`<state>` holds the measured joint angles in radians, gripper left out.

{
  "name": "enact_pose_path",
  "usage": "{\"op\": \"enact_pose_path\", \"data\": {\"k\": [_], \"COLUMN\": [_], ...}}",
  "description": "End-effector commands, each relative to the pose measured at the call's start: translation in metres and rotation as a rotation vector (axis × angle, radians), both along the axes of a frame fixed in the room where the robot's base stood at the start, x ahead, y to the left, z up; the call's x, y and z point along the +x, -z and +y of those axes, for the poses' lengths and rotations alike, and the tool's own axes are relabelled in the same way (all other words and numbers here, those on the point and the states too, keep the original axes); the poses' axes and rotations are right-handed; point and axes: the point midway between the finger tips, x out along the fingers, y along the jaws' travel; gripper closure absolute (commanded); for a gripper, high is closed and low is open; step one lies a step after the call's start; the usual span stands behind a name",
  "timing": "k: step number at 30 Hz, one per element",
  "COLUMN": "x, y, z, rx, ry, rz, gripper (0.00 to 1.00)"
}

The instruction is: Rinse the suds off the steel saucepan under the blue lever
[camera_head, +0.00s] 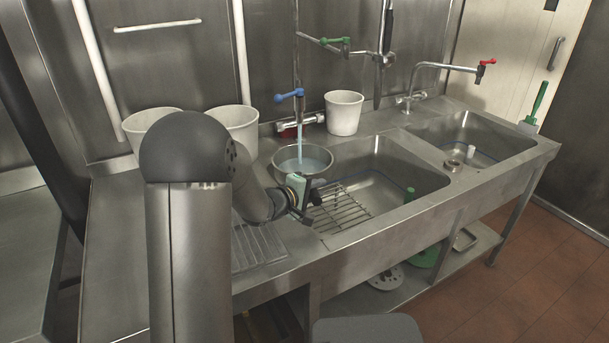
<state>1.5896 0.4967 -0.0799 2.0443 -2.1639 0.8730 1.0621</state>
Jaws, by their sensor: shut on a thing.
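The steel saucepan (327,168) is upright at the left end of the left sink, below the blue lever (290,95). A pale blue stream of water (299,137) runs down into it, and bluish liquid fills much of it. I cannot make out suds on it at this size. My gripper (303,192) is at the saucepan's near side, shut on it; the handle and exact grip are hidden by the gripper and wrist. I cannot tell whether the pan touches anything below.
A wire rack (342,207) lies in the left sink (385,185). White tubs stand behind the pan (344,112) and at left (236,125). A red-lever tap (484,68) serves the right sink (478,135). A green-lever spout (335,42) hangs above. A ribbed drainboard (257,246) lies left.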

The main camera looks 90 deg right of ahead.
Motion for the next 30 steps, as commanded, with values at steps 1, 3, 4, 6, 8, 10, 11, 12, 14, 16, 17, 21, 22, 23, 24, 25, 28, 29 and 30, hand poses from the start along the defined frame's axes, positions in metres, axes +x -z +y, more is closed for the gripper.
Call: {"op": "enact_pose_path", "data": {"k": [1, 3, 4, 6, 8, 10, 11, 12, 14, 16, 17, 21, 22, 23, 24, 25, 28, 29, 30], "x": [-0.001, -0.001, -0.002, -0.002, -0.002, -0.003, -0.003, -0.004, -0.004, -0.005, -0.005, -0.006, -0.006, -0.006, -0.006, -0.007, -0.008, -0.008, -0.008], "y": [-0.001, -0.001, 0.000, -0.001, 0.000, -0.001, 0.000, 0.000, -0.001, -0.001, -0.001, 0.000, 0.000, 0.000, 0.000, 0.000, -0.001, -0.001, -0.001], "z": [0.002, 0.007, 0.009, 0.014, 0.019, 0.024, 0.026, 0.029, 0.033, 0.038, 0.040, 0.050, 0.052, 0.054, 0.057, 0.060, 0.067, 0.069, 0.072], "rx": [-0.008, -0.007, -0.007, -0.008, -0.007, -0.008, -0.008, -0.007, -0.009, -0.007, -0.008, -0.008, -0.008, -0.008, -0.008, -0.008, -0.008, -0.009, -0.009], "ry": [0.001, 0.002, 0.001, 0.001, 0.001, 0.001, 0.001, 0.002, 0.002, 0.002, 0.001, 0.001, 0.000, 0.001, 0.001, 0.001, 0.001, 0.001, 0.001], "rz": [0.001, 0.002, 0.002, 0.002, 0.002, 0.002, 0.002, 0.001, 0.001, 0.001, 0.001, 0.001, 0.001, 0.001, 0.000, 0.000, 0.000, 0.001, 0.001], "gripper": [1.00, 1.00, 1.00, 1.00, 1.00, 1.00, 1.00, 1.00, 1.00, 1.00, 1.00, 1.00, 1.00, 1.00, 1.00, 1.00, 1.00, 1.00, 1.00]}}
